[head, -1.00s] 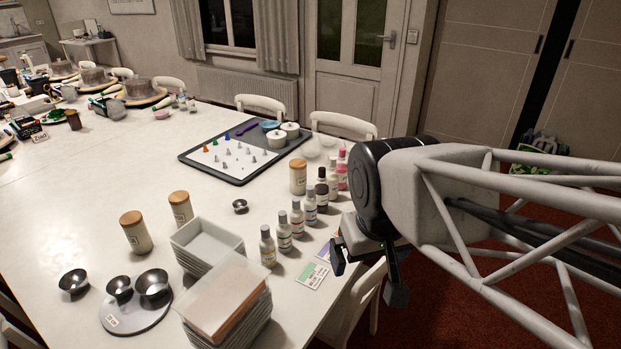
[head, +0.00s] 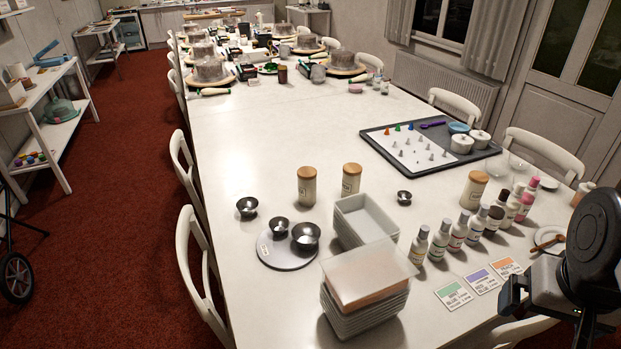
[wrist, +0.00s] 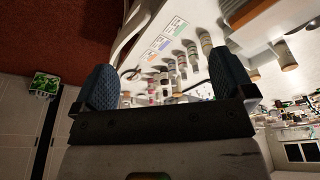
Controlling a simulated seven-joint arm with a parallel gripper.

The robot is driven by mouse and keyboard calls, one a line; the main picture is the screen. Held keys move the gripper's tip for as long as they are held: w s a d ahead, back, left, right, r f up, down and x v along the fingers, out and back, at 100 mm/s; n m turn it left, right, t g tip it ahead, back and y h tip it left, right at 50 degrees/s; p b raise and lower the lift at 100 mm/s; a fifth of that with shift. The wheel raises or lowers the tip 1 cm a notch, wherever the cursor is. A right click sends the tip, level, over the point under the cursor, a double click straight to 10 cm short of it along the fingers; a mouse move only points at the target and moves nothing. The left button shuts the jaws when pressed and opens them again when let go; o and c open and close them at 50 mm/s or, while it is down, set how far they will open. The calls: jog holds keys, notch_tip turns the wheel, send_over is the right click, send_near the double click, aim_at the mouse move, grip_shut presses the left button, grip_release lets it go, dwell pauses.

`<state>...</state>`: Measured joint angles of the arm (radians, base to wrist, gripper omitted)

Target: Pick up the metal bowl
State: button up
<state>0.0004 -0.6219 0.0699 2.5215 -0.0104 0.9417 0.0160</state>
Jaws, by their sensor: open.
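Several small metal bowls are in the head view. One bowl (head: 247,207) stands alone at the left of the near table. Another small bowl (head: 404,197) stands right of the wooden-lidded jars. My gripper (head: 548,310) is at the lower right, past the table's right side and far from the bowls. In the wrist view my gripper (wrist: 165,80) is open, with two blue fingers spread and nothing between them. I cannot make out the bowls there.
White trays (head: 364,240) and a stacked pile (head: 365,310) stand right of the board. Several bottles (head: 456,232), colour cards (head: 480,277) and lidded jars (head: 307,187) are nearby. A dark tray (head: 375,148) lies behind. White chairs (head: 190,255) line the edge. The table's middle is clear.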

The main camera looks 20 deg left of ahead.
jog(key=w+a+r+n+g, duration=0.1)
jog(key=w+a+n, duration=0.1)
jog(key=w+a, duration=0.95)
jog(key=w+a+r+n, duration=0.1)
jog(key=w+a+n, duration=0.2)
jog(key=w+a, duration=0.9)
jog(key=n+g, duration=0.2)
jog(key=n, duration=0.4)
send_over(247, 206)
jog(key=s+d, duration=0.2)
notch_tip(247, 206, down, 30)
jog(key=shift+a, duration=0.1)
jog(key=shift+f, duration=1.3)
